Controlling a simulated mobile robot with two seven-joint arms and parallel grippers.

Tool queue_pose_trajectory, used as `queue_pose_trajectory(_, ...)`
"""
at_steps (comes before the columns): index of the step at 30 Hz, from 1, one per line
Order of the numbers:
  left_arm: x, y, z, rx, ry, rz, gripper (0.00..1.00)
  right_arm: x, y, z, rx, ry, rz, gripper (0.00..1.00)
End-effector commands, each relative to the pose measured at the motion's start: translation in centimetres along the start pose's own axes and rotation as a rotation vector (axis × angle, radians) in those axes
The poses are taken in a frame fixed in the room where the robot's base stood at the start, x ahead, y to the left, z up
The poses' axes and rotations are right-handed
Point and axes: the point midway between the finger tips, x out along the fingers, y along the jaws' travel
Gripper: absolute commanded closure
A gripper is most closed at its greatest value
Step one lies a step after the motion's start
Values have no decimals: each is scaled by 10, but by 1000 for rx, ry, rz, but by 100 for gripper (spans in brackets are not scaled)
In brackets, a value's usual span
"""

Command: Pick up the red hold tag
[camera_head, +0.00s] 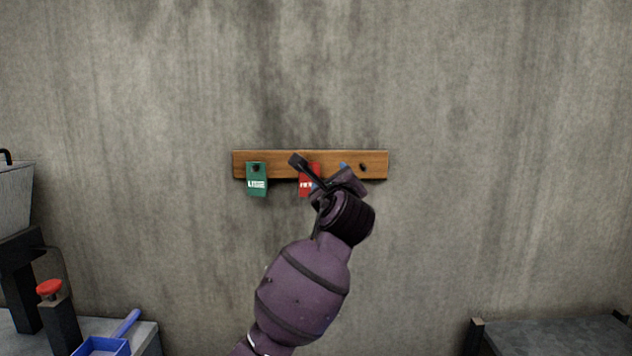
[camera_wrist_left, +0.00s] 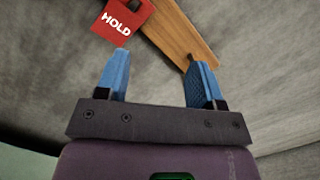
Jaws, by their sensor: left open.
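The red hold tag (camera_head: 305,187) hangs on a wooden peg rail (camera_head: 215,0) on the wall, partly hidden behind my left gripper in the head view. In the left wrist view the red hold tag (camera_wrist_left: 122,19) shows the word HOLD, and the wooden rail (camera_wrist_left: 182,30) runs behind it. My left gripper (camera_head: 322,172) is in front of the rail. In the left wrist view its blue fingers (camera_wrist_left: 158,78) are apart with nothing between them. The tag is beyond the left fingertip, up and to the left of the gap. My right gripper is not in view.
A green tag (camera_head: 257,179) hangs on the rail left of the red one. A bare peg (camera_head: 363,167) is at the right. A red button (camera_head: 49,288) and blue tray (camera_head: 103,347) stand at lower left. A dark surface (camera_head: 560,338) is at lower right.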

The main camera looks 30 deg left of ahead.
Motion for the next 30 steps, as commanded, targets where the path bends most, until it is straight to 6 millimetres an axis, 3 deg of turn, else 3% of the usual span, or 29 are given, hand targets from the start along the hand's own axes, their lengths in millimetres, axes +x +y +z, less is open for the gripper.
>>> queue_pose_trajectory(6,0,20,2,330,1,124,38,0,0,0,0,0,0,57)
queue_pose_trajectory(13,-2,31,2,574,39,187,38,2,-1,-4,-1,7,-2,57)
queue_pose_trajectory(20,4,32,2,648,48,189,38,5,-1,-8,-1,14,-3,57)
queue_pose_trajectory(30,47,40,2,646,47,187,38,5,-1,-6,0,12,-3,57)
